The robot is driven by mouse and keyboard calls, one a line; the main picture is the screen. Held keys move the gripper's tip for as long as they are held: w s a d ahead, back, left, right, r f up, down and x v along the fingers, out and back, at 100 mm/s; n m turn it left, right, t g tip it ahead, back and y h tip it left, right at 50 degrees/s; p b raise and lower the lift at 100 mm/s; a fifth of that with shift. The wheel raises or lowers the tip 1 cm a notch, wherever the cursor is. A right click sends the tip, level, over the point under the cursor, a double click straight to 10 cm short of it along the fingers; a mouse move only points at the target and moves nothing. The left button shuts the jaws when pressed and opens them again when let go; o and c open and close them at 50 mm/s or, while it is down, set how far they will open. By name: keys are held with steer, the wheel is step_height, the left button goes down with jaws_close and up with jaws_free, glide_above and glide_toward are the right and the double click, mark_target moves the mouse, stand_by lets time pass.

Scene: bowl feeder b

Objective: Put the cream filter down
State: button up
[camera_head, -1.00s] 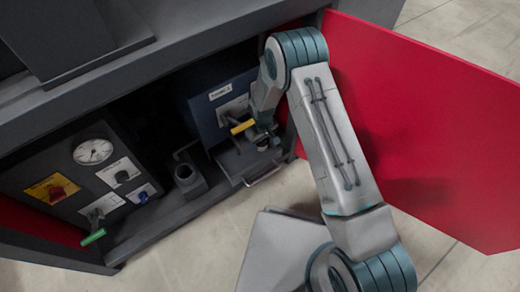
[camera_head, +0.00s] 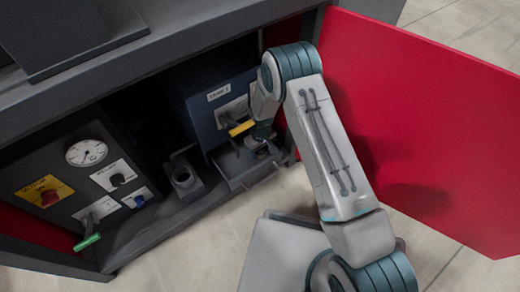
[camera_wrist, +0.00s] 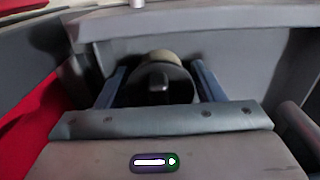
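The cream filter (camera_wrist: 167,56) is between the two blue fingers of my gripper (camera_wrist: 160,78) in the wrist view, with a dark knob-like part facing the camera. The fingers lie close along both sides of it, and my gripper looks shut on it. Its underside is hidden. In the head view my gripper (camera_head: 260,143) is low over the small grey tray (camera_head: 238,183) at the front of the dark blue unit. The filter is mostly hidden there, and I cannot tell whether it touches the tray.
The red door (camera_head: 430,120) stands open close to the right of my arm. A yellow handle (camera_head: 241,128) is just left of my gripper. A grey hollow block (camera_head: 183,178) and a control panel with a gauge (camera_head: 87,152) are farther left.

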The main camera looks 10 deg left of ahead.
steer(key=shift+r, duration=0.1)
step_height(320, 180, up, 8)
steer(key=p, duration=0.3)
steer(key=shift+p, duration=0.4)
steer(key=shift+f, duration=0.2)
